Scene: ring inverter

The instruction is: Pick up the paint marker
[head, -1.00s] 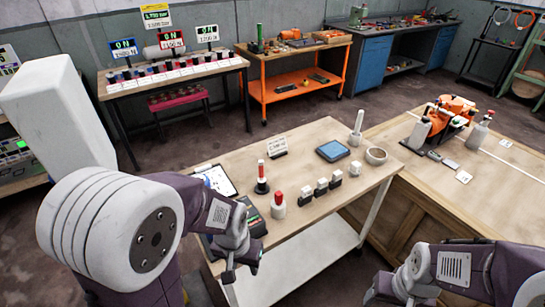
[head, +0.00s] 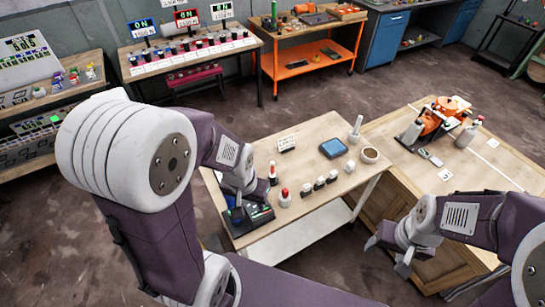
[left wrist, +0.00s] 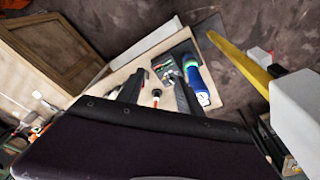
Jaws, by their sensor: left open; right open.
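Two red-topped upright items stand on the small wooden table. One is slim, with a dark lower part (head: 273,174), and the other is a white bottle with a red cap (head: 285,198). I cannot tell for sure which is the paint marker. My left gripper (head: 238,202) is open over the table's left part, left of both. In the left wrist view, a slim red-and-white item (left wrist: 156,95) shows between the open fingers (left wrist: 157,77), apart from them. My right gripper (head: 387,256) is open and empty, right of the table.
A dark device (head: 257,214) lies below my left gripper. A blue-and-white cylinder (left wrist: 197,82) is close to one finger. Several small black-and-white blocks (head: 319,184), a blue pad (head: 333,148) and a round tan bowl (head: 370,155) stand further right.

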